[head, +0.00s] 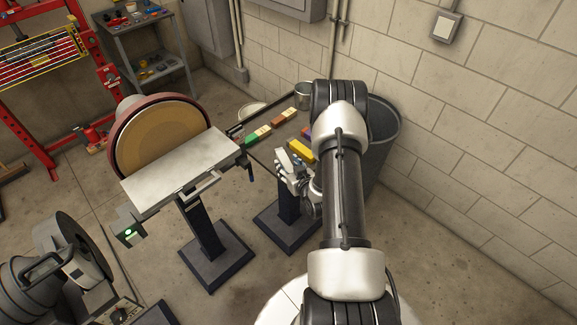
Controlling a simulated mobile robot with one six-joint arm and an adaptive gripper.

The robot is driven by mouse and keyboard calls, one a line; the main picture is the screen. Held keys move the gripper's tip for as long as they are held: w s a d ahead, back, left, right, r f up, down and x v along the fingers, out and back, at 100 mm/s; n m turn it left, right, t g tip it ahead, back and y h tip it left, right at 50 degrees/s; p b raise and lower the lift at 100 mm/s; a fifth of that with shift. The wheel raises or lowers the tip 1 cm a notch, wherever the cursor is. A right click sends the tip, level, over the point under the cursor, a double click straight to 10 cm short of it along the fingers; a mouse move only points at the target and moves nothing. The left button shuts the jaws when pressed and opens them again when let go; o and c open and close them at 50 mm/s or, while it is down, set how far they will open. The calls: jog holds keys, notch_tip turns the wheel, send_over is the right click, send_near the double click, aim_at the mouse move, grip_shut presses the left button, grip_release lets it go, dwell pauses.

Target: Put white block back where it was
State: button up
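My gripper (287,163) is small in the head view, at the end of my arm, over the near part of a small dark stand-mounted table. A pale grey-white boxy shape (283,157) shows at its fingertips. I cannot tell whether this is the white block or part of a finger, nor whether the fingers are open or shut. A cream-white piece (263,131) lies in a row between a green block (251,139) and a brown-orange block (284,116). A yellow block (300,150) lies just right of my gripper, with a purple block (306,132) behind it, partly hidden by my arm.
A disc sander (160,140) with a flat metal table (180,174) stands left of the block table. A grey bin (383,125) is at the right by the wall. A metal can (304,95) stands behind the blocks. The floor at right is clear.

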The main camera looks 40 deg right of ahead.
jog(key=shift+s+r+p, duration=0.25)
jog(key=shift+r+p, duration=0.05)
jog(key=p+v, duration=0.1)
jog(key=v, duration=1)
jog(key=w+a+r+n+g, duration=0.1)
jog(key=w+a+r+g, duration=0.15)
jog(key=r, duration=0.45)
jog(key=w+a+r+n+g+y, duration=0.1)
jog(key=a+r, duration=0.2)
jog(key=r, duration=0.3)
jog(key=w+a+r+n+g, duration=0.1)
jog(key=w+a+r, duration=0.15)
jog(key=r, duration=0.45)
jog(key=s+a+r+g+y, duration=0.1)
jog(key=s+a+r+g, duration=0.1)
jog(key=s+a+r, duration=0.4)
jog(key=s+a+r+g+y, duration=0.2)
jog(key=s+a+r, duration=0.4)
jog(key=s+a, duration=0.7)
jog(key=s, duration=0.3)
jog(key=shift+s+a+r+n, duration=0.25)
jog(key=shift+r+n, duration=0.05)
